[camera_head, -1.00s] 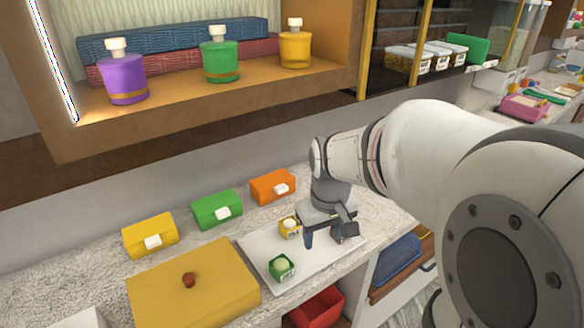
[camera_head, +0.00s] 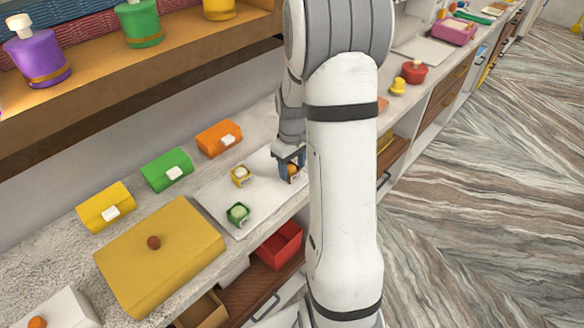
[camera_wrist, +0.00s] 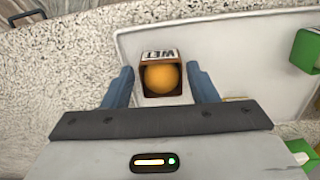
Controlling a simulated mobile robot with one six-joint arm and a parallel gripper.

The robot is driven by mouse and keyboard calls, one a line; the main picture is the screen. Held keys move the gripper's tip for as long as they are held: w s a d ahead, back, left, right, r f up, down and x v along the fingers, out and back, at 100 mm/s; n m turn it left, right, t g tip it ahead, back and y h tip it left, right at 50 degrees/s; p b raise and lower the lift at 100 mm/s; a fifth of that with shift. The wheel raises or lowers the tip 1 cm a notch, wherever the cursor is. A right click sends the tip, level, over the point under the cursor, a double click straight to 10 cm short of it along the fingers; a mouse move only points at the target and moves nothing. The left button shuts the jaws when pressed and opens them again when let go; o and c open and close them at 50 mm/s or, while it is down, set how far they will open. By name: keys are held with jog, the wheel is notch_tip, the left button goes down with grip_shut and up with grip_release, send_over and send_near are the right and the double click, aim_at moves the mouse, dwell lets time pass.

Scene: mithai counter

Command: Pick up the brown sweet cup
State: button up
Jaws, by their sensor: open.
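The brown sweet cup (camera_wrist: 160,95) sits on the white tray (camera_wrist: 225,30) near its edge. It has an orange ball inside and a white label on one side. In the head view the cup (camera_head: 293,176) is partly hidden by my gripper. My gripper (camera_wrist: 160,88) is open, with one blue finger on each side of the cup. I cannot tell whether the fingers touch it. In the head view my gripper (camera_head: 288,164) points down at the tray's right end.
A yellow cup (camera_head: 240,176) and a green cup (camera_head: 238,215) stand on the same tray. Yellow, green and orange boxes (camera_head: 218,139) line the counter's back. A large yellow box (camera_head: 160,255) lies left of the tray.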

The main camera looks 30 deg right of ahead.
notch_tip(320, 180, down, 2)
jog(key=shift+f, duration=0.1)
jog(key=c, duration=0.7)
jog(key=shift+c, duration=0.2)
jog(key=shift+r, duration=0.2)
